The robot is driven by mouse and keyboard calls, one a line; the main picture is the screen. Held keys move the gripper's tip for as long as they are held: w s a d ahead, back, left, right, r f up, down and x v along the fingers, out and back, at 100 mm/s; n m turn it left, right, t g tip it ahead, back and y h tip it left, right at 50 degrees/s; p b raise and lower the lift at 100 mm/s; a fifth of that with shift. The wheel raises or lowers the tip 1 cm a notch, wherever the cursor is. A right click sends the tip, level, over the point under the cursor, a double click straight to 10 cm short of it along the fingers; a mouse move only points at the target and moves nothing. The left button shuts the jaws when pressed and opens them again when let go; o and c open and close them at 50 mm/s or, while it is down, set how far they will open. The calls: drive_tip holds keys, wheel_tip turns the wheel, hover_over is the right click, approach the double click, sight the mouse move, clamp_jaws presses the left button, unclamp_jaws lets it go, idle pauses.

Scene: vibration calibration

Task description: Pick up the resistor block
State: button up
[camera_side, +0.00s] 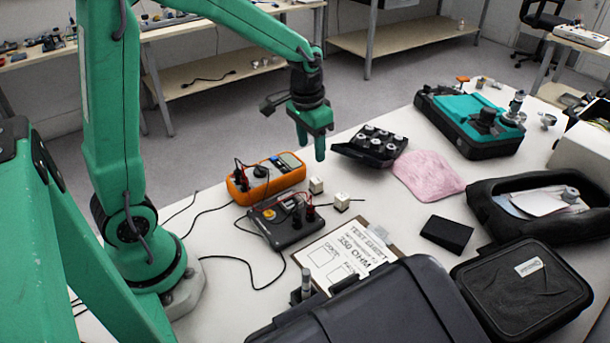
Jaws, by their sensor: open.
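Two small cream-white blocks lie on the white table in the middle of the side view. One block (316,185) is just right of the orange meter. The other block (341,202) is slightly nearer and to the right, with a thin dark lead beside it. I cannot tell which of them is the resistor block. My green gripper (311,151) hangs above the table, fingers pointing down, higher in the picture than both blocks. Its two fingers are apart with nothing between them.
An orange meter (266,179) and a black box with red leads (285,222) stand left of the blocks. A clipboard (335,252), black cases and loose cables lie nearer. An open black tray (369,146) and pink cloth (428,175) are to the right.

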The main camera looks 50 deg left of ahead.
drive_tip(key=g, duration=0.1)
hover_over(318, 179)
wheel_tip(318, 179, down, 6)
drive_tip(key=shift+s+r, duration=0.15)
drive_tip(key=shift+f, duration=1.3)
drive_tip(key=shift+f, duration=2.55)
drive_tip(key=c, duration=1.1)
drive_tip(key=shift+w+r, duration=0.15)
drive_tip(key=shift+w, duration=0.05)
